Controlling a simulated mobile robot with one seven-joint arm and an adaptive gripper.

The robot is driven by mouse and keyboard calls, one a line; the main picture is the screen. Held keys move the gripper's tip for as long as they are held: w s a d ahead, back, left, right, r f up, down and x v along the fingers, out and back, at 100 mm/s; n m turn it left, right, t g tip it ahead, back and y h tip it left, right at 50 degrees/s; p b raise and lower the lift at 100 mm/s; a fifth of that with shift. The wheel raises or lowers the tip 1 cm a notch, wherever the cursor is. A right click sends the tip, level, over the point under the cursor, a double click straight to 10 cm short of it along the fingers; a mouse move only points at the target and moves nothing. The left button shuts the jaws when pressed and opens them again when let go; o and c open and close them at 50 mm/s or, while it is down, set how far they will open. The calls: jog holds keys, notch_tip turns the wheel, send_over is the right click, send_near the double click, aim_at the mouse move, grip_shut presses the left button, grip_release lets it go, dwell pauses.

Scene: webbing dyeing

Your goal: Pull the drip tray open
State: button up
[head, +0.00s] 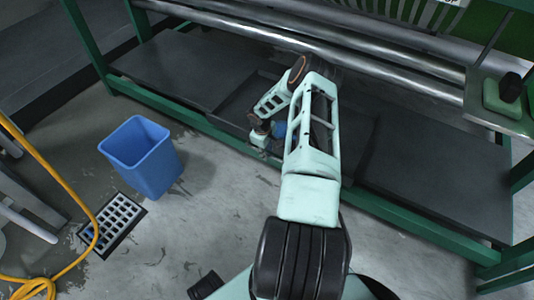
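The drip tray (235,106) looks to be the dark flat panel in the middle of the low green frame, under the steel rollers. My arm covers much of its middle and right part. My gripper (261,142) is at the tray's front edge, close to the green front rail. It is small and partly hidden by my wrist. I cannot tell whether its fingers touch the tray or have closed on anything. No handle can be made out.
The green rail (408,212) runs along the frame's front. Dark panels lie left (170,68) and right (440,185). A blue bin (142,158) stands left on the concrete floor, near a drain grate (113,222) and yellow hose (62,185). Floor before the tray is clear.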

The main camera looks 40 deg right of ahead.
jog(key=shift+f, duration=0.1)
jog(key=shift+c, duration=0.7)
grip_shut()
jog(key=shift+a, duration=0.15)
